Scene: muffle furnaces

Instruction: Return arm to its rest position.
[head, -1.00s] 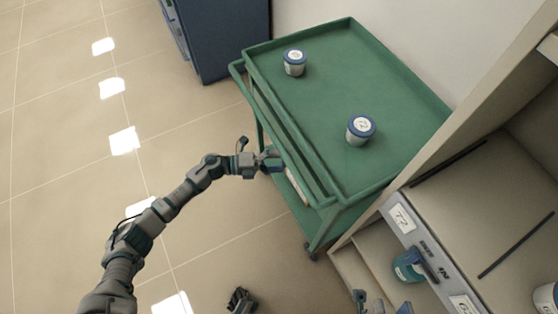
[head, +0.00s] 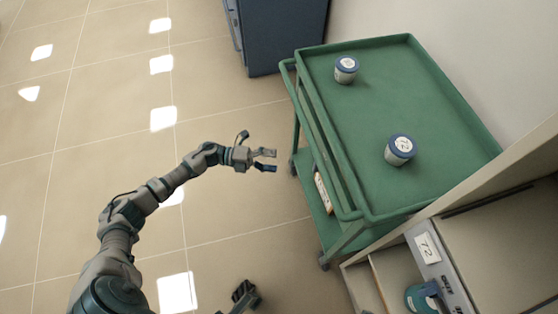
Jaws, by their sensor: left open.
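My left gripper (head: 266,160) shows in the head view at the end of the left arm, which comes in from the lower left. Its fingers are apart and nothing is between them. It is over the floor, to the left of the green cart (head: 425,75) and apart from it.
Two lidded jars stand on the cart's top, one far (head: 346,70) and one near (head: 399,150). A dark blue cabinet (head: 280,35) stands behind. The tiled floor at left is clear.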

